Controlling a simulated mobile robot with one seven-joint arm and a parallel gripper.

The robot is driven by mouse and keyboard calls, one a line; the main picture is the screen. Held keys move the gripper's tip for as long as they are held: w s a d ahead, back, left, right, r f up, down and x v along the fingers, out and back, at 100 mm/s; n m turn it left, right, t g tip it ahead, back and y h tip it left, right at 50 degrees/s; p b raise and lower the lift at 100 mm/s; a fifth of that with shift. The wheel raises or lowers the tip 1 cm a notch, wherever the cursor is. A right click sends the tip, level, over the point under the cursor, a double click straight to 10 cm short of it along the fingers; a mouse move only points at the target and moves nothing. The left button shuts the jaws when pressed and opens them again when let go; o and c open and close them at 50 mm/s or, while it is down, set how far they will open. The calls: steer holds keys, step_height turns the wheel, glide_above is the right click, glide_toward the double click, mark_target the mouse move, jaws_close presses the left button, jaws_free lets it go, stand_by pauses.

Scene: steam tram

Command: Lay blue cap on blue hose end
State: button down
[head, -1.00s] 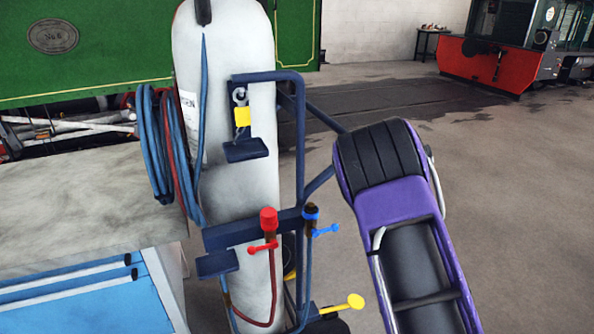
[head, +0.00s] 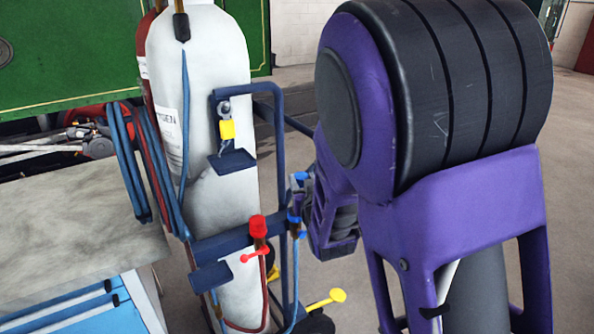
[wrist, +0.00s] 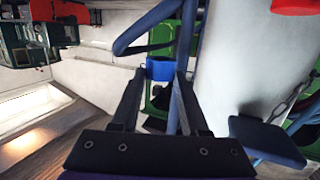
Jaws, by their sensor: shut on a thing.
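The blue cap (wrist: 160,68) is between my fingertips in the wrist view. In the head view it shows as a small blue piece (head: 301,176) at my gripper (head: 298,187), which is shut on it. The blue hose end (head: 294,217) stands upright on the dark blue cylinder trolley, with a blue collar and a small blue lever. The cap appears a little above it; I cannot tell how well they line up. My arm stands close on the right. In the wrist view I cannot make out the hose end's opening.
The red-capped hose end (head: 258,228) stands just left of the blue one. The trolley frame (head: 285,130) and the white cylinder (head: 215,80) are close behind. A yellow padlock (head: 227,130) hangs on a chain. A workbench (head: 70,215) is at left.

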steer(key=shift+s+a+r, duration=0.15)
steer(key=shift+a+r, duration=0.5)
steer(key=shift+r, duration=0.25)
step_height(320, 180, down, 7)
steer(key=b, duration=0.3)
steer(key=shift+r, duration=0.1)
steer(key=shift+b, duration=0.65)
stand_by(0.3)
stand_by(0.4)
steer(key=shift+f+b, duration=0.75)
steer(key=shift+b, duration=0.2)
steer(key=shift+f+b, duration=0.75)
steer(key=shift+b, duration=0.8)
stand_by(1.1)
steer(key=shift+c, duration=1.7)
jaws_free()
